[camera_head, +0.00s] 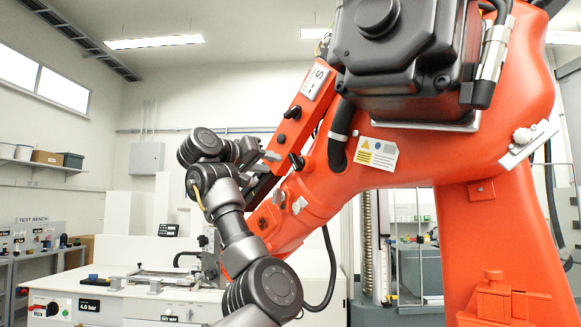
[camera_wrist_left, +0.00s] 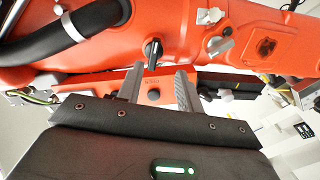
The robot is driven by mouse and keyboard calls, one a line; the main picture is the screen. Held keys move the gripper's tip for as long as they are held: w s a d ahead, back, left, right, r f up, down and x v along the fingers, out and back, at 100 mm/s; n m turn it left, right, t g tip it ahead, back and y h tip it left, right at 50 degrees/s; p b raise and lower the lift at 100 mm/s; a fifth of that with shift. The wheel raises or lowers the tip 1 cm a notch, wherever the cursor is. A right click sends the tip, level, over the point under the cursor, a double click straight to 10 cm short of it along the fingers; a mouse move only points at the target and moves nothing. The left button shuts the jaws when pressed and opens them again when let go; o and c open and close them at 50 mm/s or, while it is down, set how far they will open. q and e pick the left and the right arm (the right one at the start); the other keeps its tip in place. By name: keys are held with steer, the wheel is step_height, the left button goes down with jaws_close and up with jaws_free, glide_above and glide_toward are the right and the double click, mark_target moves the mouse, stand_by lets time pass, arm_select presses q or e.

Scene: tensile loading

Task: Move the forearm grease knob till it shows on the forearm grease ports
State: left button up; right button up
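A black lever-like knob (camera_head: 297,161) sticks out of the orange machine arm (camera_head: 330,185); it looks like the grease knob, but I can read no name on it. It also shows in the left wrist view (camera_wrist_left: 152,50), just beyond my left fingertips and in line with the gap between them. My left gripper (camera_head: 268,161) is open, its grey fingers apart, also in the left wrist view (camera_wrist_left: 160,70). Nothing is held between them. I cannot make out labelled grease ports; a silver fitting (camera_wrist_left: 220,45) sits right of the knob. My right gripper is not in view.
An orange bar (camera_head: 308,95) with small black knobs runs beside the knob, close to my left fingers. A black hose (camera_head: 340,140) curves nearby. A white bench (camera_head: 150,290) stands behind at lower left.

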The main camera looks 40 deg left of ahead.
mark_target(292, 162)
arm_select(q)
steer(key=w+p, duration=0.2)
steer(key=w+r+p, duration=0.1)
steer(key=w+p, duration=0.4)
steer(key=w, duration=0.1)
steer(key=shift+w+d+r+p, duration=0.15)
steer(key=shift+w+r+p, duration=0.1)
steer(key=shift+r+p, duration=0.15)
steer(key=shift+w+f, duration=0.2)
steer(key=shift+w, duration=0.3)
jaws_close()
